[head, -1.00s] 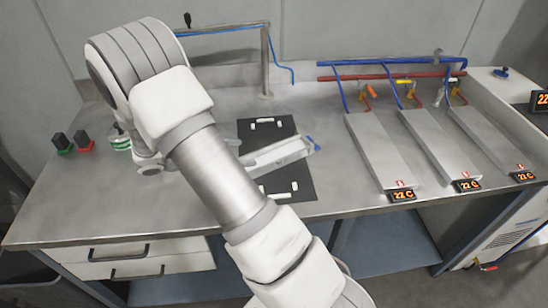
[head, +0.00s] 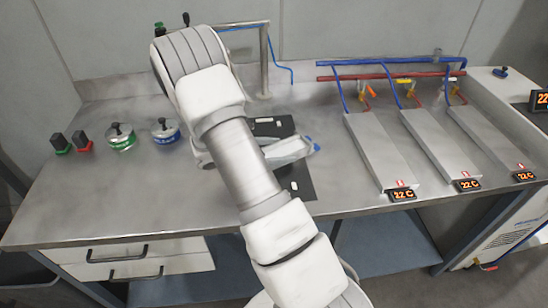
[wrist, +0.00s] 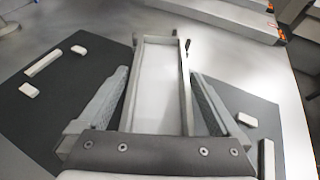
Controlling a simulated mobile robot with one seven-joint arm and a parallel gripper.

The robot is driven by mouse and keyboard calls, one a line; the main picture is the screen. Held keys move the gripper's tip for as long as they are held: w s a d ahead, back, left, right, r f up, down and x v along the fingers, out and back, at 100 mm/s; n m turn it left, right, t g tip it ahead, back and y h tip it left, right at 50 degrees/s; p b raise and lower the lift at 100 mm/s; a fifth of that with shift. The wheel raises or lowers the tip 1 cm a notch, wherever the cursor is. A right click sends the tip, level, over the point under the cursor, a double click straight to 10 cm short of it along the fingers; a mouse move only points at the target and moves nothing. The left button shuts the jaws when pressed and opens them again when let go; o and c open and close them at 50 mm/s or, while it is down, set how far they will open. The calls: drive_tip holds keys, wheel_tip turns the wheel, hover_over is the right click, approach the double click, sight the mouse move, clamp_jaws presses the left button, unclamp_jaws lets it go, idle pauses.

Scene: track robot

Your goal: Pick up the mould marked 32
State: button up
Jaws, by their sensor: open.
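A long, narrow light-grey mould (wrist: 160,85) lies on a black mat (wrist: 50,110). In the head view the mould (head: 288,148) shows only its right part, with a blue piece at its far end; my arm hides the rest. No number on it can be read. In the wrist view my gripper (wrist: 160,73) is open, with one textured finger on each side of the mould. I cannot tell whether either finger touches it. In the head view my arm hides most of the gripper.
Small white blocks (wrist: 44,62) lie on the mat around the mould. Green (head: 121,136) and blue (head: 165,131) lidded containers stand on the left. Three sloped metal plates (head: 380,150) with displays lie on the right. A metal post (head: 265,60) stands behind. The left front bench is clear.

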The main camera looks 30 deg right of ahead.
clamp_jaws()
drive_tip(key=shift+r, duration=0.1)
idle(0.4)
drive_tip(key=shift+r, duration=0.1)
